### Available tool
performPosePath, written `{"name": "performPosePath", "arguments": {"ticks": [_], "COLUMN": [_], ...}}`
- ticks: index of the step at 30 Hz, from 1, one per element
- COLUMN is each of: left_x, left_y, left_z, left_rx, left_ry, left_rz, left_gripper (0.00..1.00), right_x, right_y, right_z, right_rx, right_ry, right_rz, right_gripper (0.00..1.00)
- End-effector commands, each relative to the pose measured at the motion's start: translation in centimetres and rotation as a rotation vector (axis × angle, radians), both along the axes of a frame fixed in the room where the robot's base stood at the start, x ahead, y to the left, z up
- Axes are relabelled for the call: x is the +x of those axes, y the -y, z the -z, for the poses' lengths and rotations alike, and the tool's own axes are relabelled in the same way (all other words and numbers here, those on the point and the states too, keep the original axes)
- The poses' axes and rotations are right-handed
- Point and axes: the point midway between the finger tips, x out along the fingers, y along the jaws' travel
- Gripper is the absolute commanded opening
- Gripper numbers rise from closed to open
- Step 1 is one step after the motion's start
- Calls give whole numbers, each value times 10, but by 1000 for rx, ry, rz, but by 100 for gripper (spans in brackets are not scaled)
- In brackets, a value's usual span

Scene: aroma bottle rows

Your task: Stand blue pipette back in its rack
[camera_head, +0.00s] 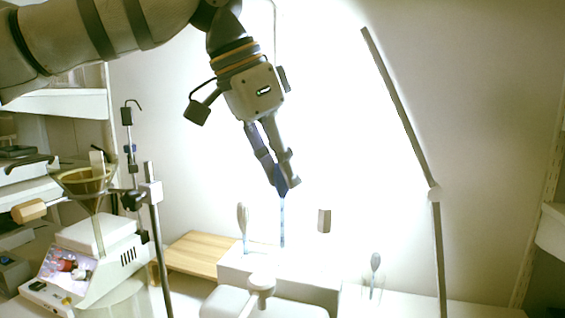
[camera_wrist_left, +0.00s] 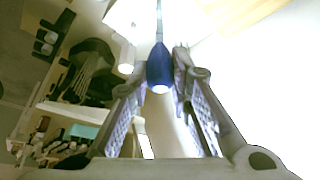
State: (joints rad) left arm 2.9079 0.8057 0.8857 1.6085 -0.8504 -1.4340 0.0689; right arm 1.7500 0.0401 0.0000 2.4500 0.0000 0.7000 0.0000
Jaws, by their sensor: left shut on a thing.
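My left gripper (camera_head: 280,182) points down above the work surface and is shut on the blue pipette (camera_head: 282,208). The pipette hangs almost upright, its thin tip down. In the left wrist view its dark blue bulb (camera_wrist_left: 160,68) sits between the fingertips (camera_wrist_left: 157,76). A white block (camera_head: 318,287), seemingly the rack, stands below. The pipette's tip shows in front of or over the block's back left part; I cannot tell whether it touches. Its holes are not clear in the glare. My right gripper is not in view.
A grey-bulbed pipette (camera_head: 243,216) stands upright just left of the blue one. Another grey-bulbed pipette (camera_head: 375,263) stands in a clear holder at the right. A wooden board (camera_head: 197,254), a metal stand (camera_head: 158,240) and a funnel (camera_head: 88,183) are at the left.

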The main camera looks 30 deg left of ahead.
Motion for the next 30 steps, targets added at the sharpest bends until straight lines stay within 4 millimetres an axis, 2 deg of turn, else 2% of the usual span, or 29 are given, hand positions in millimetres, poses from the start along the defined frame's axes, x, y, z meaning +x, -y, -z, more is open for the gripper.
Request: {"name": "performPosePath", "arguments": {"ticks": [23, 30], "left_x": [0, 0], "left_y": [0, 0], "left_z": [7, 15], "left_rx": [0, 1], "left_ry": [0, -1], "left_rz": [1, 0], "left_gripper": [12, 12], "right_x": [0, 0], "right_y": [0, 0], "right_z": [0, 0], "right_rx": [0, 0], "right_ry": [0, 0], "right_rz": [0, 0], "right_gripper": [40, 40]}}
